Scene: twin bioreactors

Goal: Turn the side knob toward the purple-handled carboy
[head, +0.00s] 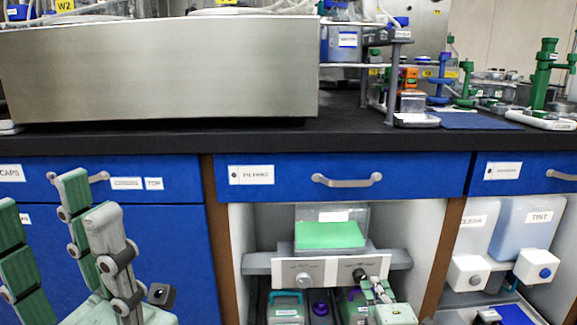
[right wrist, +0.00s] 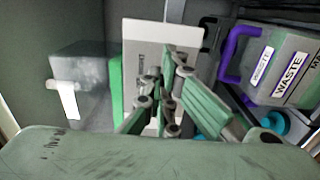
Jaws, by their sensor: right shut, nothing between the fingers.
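A white panel (head: 331,270) under the shelf carries a silver knob (head: 305,280) at left and a dark knob (head: 359,275) at right. My right gripper (head: 372,284) is shut and empty, its tips close to the dark knob; contact cannot be told. In the right wrist view its fingers (right wrist: 172,60) stand before the white panel (right wrist: 145,65) and hide the knob there. The purple-handled carboy (right wrist: 285,70), labelled WASTE, shows at upper right; in the head view it is partly hidden (head: 352,307) behind the gripper. My left gripper (head: 42,200) is open and empty at lower left.
A clear box with green contents (head: 330,234) sits above the panel. A teal-handled carboy (head: 286,307) stands below at left. Cabinet walls bound the bay closely. White-capped containers (head: 525,225) stand in the right bay. A blue drawer (head: 290,176) is shut above.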

